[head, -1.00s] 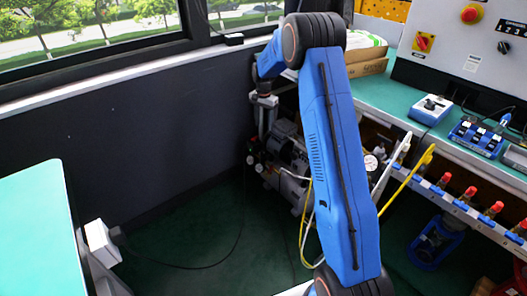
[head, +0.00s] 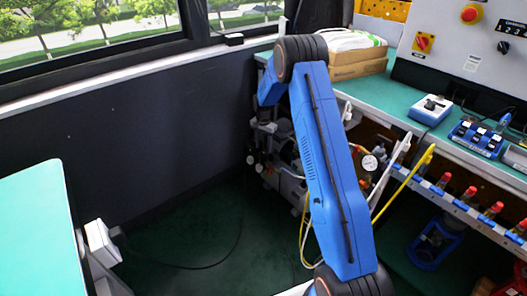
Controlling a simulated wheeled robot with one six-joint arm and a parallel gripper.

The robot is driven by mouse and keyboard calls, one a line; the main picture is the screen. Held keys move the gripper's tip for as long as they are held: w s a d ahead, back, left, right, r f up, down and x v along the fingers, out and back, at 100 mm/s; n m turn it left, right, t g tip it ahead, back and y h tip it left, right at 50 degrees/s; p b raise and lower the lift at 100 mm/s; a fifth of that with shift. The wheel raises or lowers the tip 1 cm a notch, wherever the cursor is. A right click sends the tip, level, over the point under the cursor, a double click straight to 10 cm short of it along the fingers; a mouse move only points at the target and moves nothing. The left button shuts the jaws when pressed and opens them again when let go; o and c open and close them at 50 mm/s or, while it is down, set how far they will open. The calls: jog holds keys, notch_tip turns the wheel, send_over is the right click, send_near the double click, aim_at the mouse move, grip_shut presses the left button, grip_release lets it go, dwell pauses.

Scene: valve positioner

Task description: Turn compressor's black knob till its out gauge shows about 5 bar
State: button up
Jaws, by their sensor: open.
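The compressor (head: 285,150) stands on the floor under the green bench, in the corner by the dark wall, partly behind my blue arm. Small round dark-rimmed gauges (head: 251,160) show at its left end, too small to read. I cannot pick out the black knob for certain in this view. My gripper (head: 263,120) points down from the wrist just above the compressor's left end. It is open; its fingertips are small and hard to separate from the compressor behind. I cannot tell whether it touches anything.
A white-faced gauge (head: 370,162) is right of my arm, near white and yellow hoses. The green bench (head: 395,95) carries a cardboard box (head: 357,65) and a blue-white box (head: 430,110). Another green table (head: 35,230) is at left. The floor (head: 190,230) between is mostly clear.

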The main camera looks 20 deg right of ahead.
aim_at(264, 152)
jog(key=shift+f, duration=1.55)
jog(key=c, duration=1)
jog(key=shift+m, duration=0.6)
jog(key=shift+c, duration=0.2)
jog(key=o, duration=1)
jog(key=shift+o, duration=0.2)
notch_tip(264, 152, up, 17)
jog(key=shift+r, duration=0.2)
